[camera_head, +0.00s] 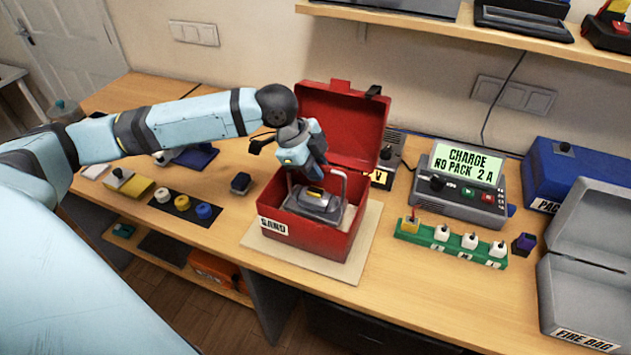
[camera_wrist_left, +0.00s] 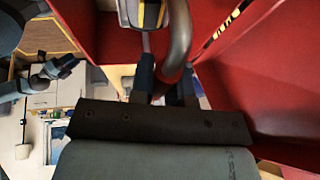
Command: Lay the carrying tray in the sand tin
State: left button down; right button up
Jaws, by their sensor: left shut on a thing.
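The red sand tin (camera_head: 305,238), labelled SAND, stands on a pale board with its lid (camera_head: 345,115) open at the back. The grey carrying tray (camera_head: 327,213) with its looped handle (camera_head: 344,185) is within the tin's walls. A grey and yellow-black pack (camera_head: 314,197) sits on it. I cannot tell whether the tray touches the tin's floor. My left gripper (camera_head: 314,172) is above the tray and shut on its handle. In the left wrist view the gripper (camera_wrist_left: 168,92) has the grey handle bar (camera_wrist_left: 180,38) between its fingers, with red tin walls around.
A charger (camera_head: 458,188) reading NO PACK and a green strip (camera_head: 450,243) with several plugs stand to the right. A grey fire bag box (camera_head: 590,275) stands at the far right. Coloured rolls (camera_head: 184,206) lie left.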

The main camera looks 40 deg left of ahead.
aim_at(320, 190)
pick_arm(q)
jog(key=shift+f, duration=2.2)
jog(key=c, duration=1.1)
grip_release()
jog(key=v, duration=1.2)
jog(key=shift+s, duration=0.1)
